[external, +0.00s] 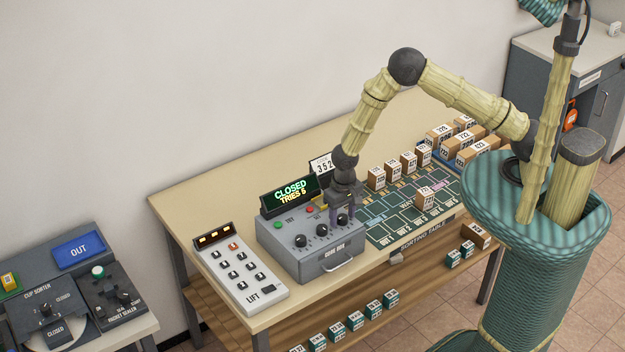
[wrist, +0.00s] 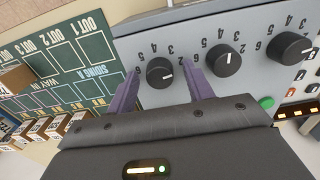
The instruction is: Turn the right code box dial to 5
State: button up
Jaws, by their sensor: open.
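The grey code box (external: 318,262) stands on the table with three black dials along its top. The right dial (external: 342,219) is below my gripper (external: 343,207), partly covered by it. In the wrist view the right dial (wrist: 160,72) is the leftmost one. The open purple fingers of my gripper (wrist: 161,66) stand on either side of it. Its white mark points to the right in that view, away from the printed 5; the number it points at is hidden by a finger. I cannot tell whether the fingers touch it. The middle dial (wrist: 229,61) and left dial (wrist: 289,46) are clear of my fingers.
The box display (external: 290,196) reads CLOSED, TRIES 5. A card (external: 322,166) reading 352 stands behind. A lift keypad (external: 238,268) lies to the left. The green sorting board (external: 400,225), with small labelled boxes (external: 408,161), lies close on the right.

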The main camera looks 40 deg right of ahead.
jog(key=c, duration=1)
jog(key=shift+n, duration=0.3)
jog(key=n+b, duration=0.3)
jog(key=shift+f+n+b, duration=0.15)
jog(key=shift+n+b, duration=0.15)
jog(key=shift+n, duration=0.1)
jog(key=n+b, duration=0.2)
jog(key=n, duration=0.3)
jog(key=n+b, duration=0.1)
jog(key=n, duration=0.3)
jog(key=n+b, duration=0.1)
jog(key=n, duration=0.2)
jog(key=shift+n, duration=0.4)
jog(key=n, duration=0.6)
jog(key=shift+r+n, duration=0.2)
jog(key=shift+n, duration=0.1)
